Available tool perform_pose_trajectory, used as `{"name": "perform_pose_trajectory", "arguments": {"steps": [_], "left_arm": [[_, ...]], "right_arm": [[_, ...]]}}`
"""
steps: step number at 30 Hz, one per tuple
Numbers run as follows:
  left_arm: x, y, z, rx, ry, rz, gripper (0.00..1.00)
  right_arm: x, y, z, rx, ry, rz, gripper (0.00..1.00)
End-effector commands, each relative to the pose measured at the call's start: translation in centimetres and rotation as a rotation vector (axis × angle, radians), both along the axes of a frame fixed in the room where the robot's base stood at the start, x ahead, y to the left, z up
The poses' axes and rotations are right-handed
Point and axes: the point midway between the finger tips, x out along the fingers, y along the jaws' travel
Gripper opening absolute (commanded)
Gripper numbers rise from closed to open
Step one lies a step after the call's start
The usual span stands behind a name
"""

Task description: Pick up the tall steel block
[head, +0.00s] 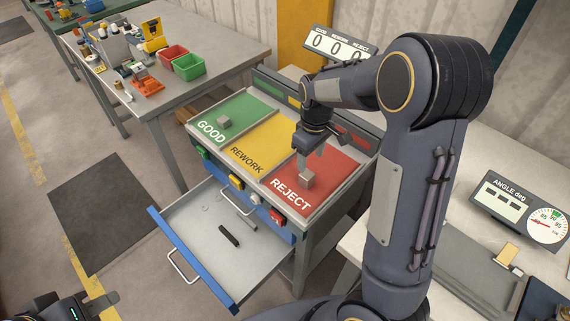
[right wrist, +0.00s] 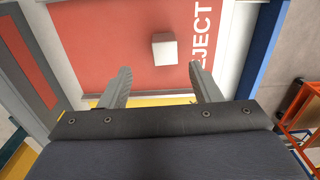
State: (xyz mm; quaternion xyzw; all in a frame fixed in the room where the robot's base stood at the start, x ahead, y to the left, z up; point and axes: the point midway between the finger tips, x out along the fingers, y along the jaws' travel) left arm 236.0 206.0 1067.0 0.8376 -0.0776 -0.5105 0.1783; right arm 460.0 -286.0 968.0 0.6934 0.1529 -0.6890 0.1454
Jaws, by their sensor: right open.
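A grey steel block (head: 306,179) stands on the red REJECT field, near its lettering; its top shows in the right wrist view (right wrist: 164,50). It looks taller than the other grey block (head: 224,121), which lies on the green GOOD field. My right gripper (head: 312,152) is open and empty above the red field, pointing down. In the right wrist view its fingertips (right wrist: 161,78) are spread wide, and the block lies beyond them, not between them. My left gripper (head: 80,304) is partly in view at the bottom left corner, far from both blocks; its jaws are unclear.
The yellow REWORK field (head: 254,146) is empty. Below the sorting bench an open drawer (head: 190,238) holds a small black object (head: 229,236). A counter display (head: 337,44) stands behind. A gauge panel (head: 520,205) is at the right; a cluttered table (head: 215,50) is at the back left.

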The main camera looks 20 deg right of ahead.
Motion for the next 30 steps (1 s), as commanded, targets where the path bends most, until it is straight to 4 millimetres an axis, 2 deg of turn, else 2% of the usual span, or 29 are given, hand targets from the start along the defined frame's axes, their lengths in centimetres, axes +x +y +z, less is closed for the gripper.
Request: {"name": "perform_pose_trajectory", "arguments": {"steps": [11,18,22,28,30], "left_arm": [[0.0,0.0,0.6,0.0,0.0,0.0,0.29],[0.0,0.0,1.3,0.0,0.0,0.0,0.29],[0.0,0.0,1.3,0.0,0.0,0.0,0.29],[0.0,0.0,1.3,0.0,0.0,0.0,0.29],[0.0,0.0,1.3,0.0,0.0,0.0,0.29]], "right_arm": [[0.0,0.2,-3.7,-0.013,0.011,0.011,0.57],[-0.3,0.6,-7.3,-0.013,0.009,0.01,0.57],[-0.3,0.6,-8.0,-0.012,0.007,0.01,0.57],[-0.3,0.6,-8.0,-0.011,0.006,0.01,0.57],[-0.3,0.6,-8.0,-0.011,0.006,0.01,0.48]]}}
